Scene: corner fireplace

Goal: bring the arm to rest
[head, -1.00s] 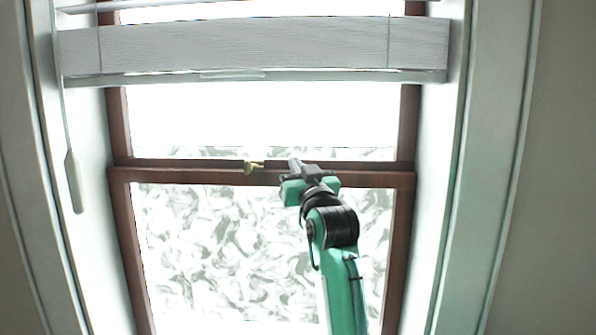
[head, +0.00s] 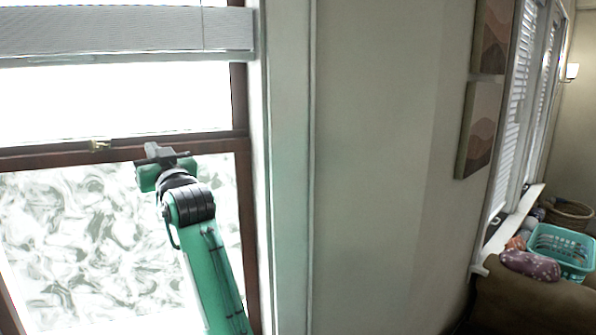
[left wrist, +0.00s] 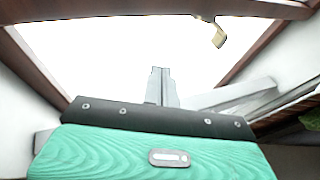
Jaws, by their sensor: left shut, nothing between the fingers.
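My left arm reaches up in front of the window in the head view, with its green and black links rising from the bottom. My left gripper (head: 153,150) is shut and empty at its tip, in front of the brown middle rail of the window (head: 203,143). The shut fingers also show in the left wrist view (left wrist: 162,85), against the bright pane. A brass window latch (head: 98,145) is on the rail, left of the gripper and apart from it; it also shows in the left wrist view (left wrist: 218,33). My right gripper is not in view.
A white blind (head: 120,32) hangs across the top of the window. A bare wall (head: 385,150) with two pictures (head: 480,125) stands to the right. At the far right are a teal basket (head: 562,250), a wicker basket (head: 570,213) and a purple patterned cushion (head: 530,265).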

